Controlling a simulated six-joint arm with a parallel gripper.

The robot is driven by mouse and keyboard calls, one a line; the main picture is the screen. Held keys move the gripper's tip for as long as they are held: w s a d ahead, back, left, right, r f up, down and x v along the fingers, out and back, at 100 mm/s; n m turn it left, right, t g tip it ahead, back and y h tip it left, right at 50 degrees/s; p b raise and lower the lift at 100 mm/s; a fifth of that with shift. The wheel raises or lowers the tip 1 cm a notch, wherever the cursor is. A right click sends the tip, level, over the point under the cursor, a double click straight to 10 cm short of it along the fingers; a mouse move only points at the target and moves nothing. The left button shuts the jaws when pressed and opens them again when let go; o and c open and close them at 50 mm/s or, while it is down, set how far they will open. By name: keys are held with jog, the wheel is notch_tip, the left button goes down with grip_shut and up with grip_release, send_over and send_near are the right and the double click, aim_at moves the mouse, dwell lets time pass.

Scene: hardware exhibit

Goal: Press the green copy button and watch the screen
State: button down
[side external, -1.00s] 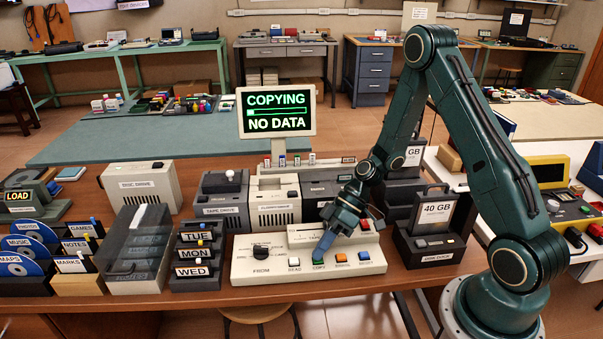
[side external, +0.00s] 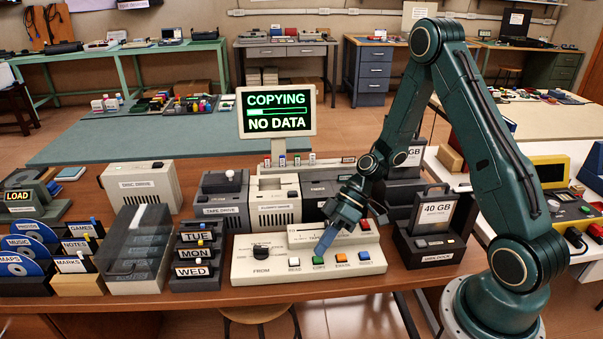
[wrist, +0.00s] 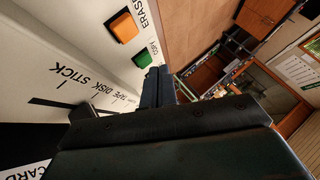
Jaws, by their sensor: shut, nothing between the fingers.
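The green copy button (side external: 318,261) is on the front row of the cream control panel (side external: 245,272), and it also shows in the wrist view (wrist: 142,60). My gripper (side external: 321,251) is shut and empty, its blue fingers pointing down just above the green button. In the wrist view the shut fingers (wrist: 157,75) appear beside the button; a small gap seems to separate them. The screen (side external: 277,111) stands behind the panel and reads "COPYING" and "NO DATA" in lit letters, with a progress bar between them.
A white button (side external: 294,262), an orange button (side external: 341,257) and a blue button (side external: 364,256) flank the green one. A black dial (side external: 263,252) is at the panel's left. The 40 GB disk dock (side external: 430,247) stands right; labelled day cartridges (side external: 194,254) stand left.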

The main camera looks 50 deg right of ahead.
jog(key=shift+r, duration=0.1)
jog(key=shift+r, duration=2.45)
jog(key=shift+r, duration=0.1)
notch_tip(320, 180, up, 13)
jog(key=m+t+h, duration=0.1)
jog(key=m+h, duration=0.1)
jog(key=h, duration=0.4)
send_over(323, 260)
jog(key=s, duration=0.6)
jog(key=s+d+r+m+t+h, duration=0.2)
jog(key=s+r+m, duration=0.3)
jog(key=s, duration=0.5)
jog(key=shift+s+d+r+t+h, duration=0.25)
jog(key=shift+r+t+h, duration=0.3)
jog(key=shift+r, duration=0.8)
